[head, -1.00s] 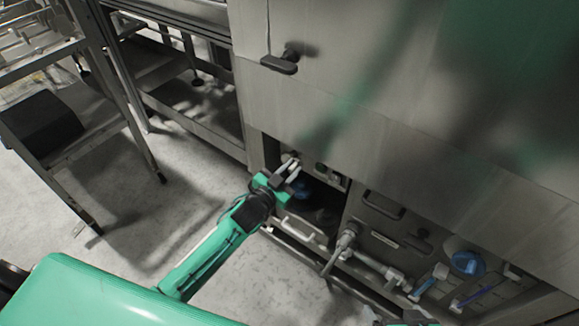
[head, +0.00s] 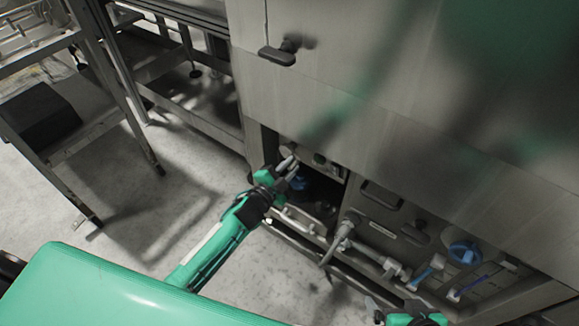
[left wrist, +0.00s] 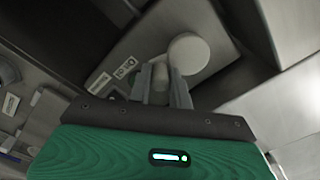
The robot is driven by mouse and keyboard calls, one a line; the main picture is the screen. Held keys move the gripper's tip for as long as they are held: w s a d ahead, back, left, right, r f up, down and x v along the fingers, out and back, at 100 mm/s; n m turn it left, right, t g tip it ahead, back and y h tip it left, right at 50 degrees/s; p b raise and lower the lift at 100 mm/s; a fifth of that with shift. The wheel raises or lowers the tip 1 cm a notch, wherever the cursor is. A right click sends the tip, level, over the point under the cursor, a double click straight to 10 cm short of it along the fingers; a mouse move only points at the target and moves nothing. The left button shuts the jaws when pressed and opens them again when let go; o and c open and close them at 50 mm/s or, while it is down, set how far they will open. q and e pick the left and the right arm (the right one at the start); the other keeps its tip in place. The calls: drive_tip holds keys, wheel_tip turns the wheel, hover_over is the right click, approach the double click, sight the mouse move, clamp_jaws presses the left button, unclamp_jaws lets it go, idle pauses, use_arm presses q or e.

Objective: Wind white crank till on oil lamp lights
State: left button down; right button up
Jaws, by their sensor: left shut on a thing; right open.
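The white crank shows in the left wrist view as a round pale disc (left wrist: 188,53) with a short knob beside it, on a grey panel. My left gripper (left wrist: 161,88) is shut on the crank's knob. In the head view my left gripper (head: 288,166) reaches into the open lower recess of the washer, and the crank is largely hidden there by the fingers. My right gripper (head: 412,316) is open at the bottom edge, low in front of the machine, only partly in view. I cannot make out a lit oil lamp.
Below the steel washer wall (head: 390,110) are a blue round knob (head: 464,252), pipes and a grey valve lever (head: 338,238) right of the recess. A dark latch handle (head: 277,56) sticks out above. A metal stand (head: 75,145) is at left; floor between is clear.

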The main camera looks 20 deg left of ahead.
use_arm(q)
drive_tip(key=shift+f, duration=0.15)
use_arm(e)
drive_tip(key=shift+s+a+f, duration=0.1)
drive_tip(key=shift+s+f, duration=0.05)
drive_tip(key=shift+f, duration=0.1)
use_arm(q)
drive_tip(key=c, duration=1.3)
unclamp_jaws()
drive_tip(key=p+v, duration=0.1)
drive_tip(key=v, duration=1.3)
use_arm(e)
drive_tip(key=shift+s+d+r+g+h, duration=0.25)
drive_tip(key=shift+s+d+g, duration=0.1)
drive_tip(key=shift+d, duration=0.25)
drive_tip(key=shift+s+d+r+g+h, duration=0.2)
drive_tip(key=shift+s+d+g, duration=0.15)
drive_tip(key=shift+d, duration=0.2)
